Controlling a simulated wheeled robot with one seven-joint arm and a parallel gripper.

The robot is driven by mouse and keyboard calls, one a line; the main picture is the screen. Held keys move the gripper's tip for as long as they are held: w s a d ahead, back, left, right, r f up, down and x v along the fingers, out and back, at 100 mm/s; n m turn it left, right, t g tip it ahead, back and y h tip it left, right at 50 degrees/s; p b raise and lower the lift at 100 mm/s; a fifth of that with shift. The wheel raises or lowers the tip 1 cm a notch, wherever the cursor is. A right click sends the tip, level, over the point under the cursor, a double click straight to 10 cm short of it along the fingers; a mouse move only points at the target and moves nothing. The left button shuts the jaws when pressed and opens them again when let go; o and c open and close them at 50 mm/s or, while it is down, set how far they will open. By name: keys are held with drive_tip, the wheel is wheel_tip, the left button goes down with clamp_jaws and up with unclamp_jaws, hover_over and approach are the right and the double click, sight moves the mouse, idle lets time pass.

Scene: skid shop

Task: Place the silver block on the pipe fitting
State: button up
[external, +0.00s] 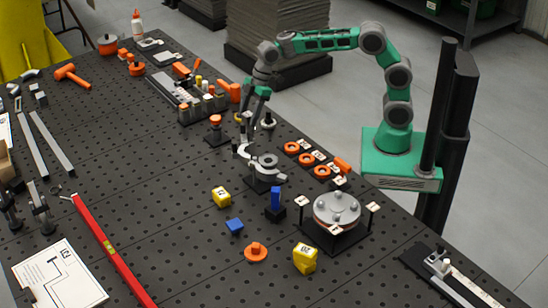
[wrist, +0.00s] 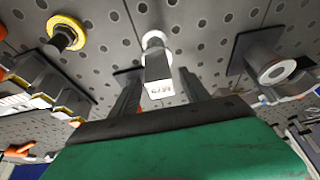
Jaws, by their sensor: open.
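My gripper (external: 250,122) is open and points down over the middle of the pegboard table in the external view. In the wrist view, a pale silver block (wrist: 158,75) with dark marking lies between the two open fingers, in line with a white round part behind it. I cannot tell whether the fingers touch it. A grey curved pipe fitting with a round flange (external: 265,163) stands on a dark base just below my gripper in the external view. A grey hollow cylinder (wrist: 276,72) on a black plate shows at the right in the wrist view; I cannot tell if it is the same fitting.
A round metal flange (external: 336,207) sits on a black stand at front right. Orange rings (external: 291,148), yellow blocks (external: 221,196) and a blue block (external: 234,226) lie nearby. A fixture rail (external: 175,88) stands at the back. A red level (external: 105,240) lies at the left.

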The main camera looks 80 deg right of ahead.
drive_tip(key=v, duration=1)
drive_tip(key=s+d+f+m+h, duration=0.1)
drive_tip(key=s+d+f+m, duration=0.1)
drive_tip(key=s, duration=0.5)
drive_tip(key=s+d+f+m+h, duration=0.1)
drive_tip(key=s+f+m, duration=0.3)
drive_tip(key=s, duration=0.4)
drive_tip(key=s+d+f+m+h, duration=0.1)
drive_tip(key=s+d+f+m, duration=0.1)
drive_tip(key=s+f, duration=0.3)
drive_tip(key=s+d, duration=0.1)
drive_tip(key=s, duration=0.2)
drive_tip(key=shift+d+m+p, duration=0.4)
drive_tip(key=shift+s, duration=0.1)
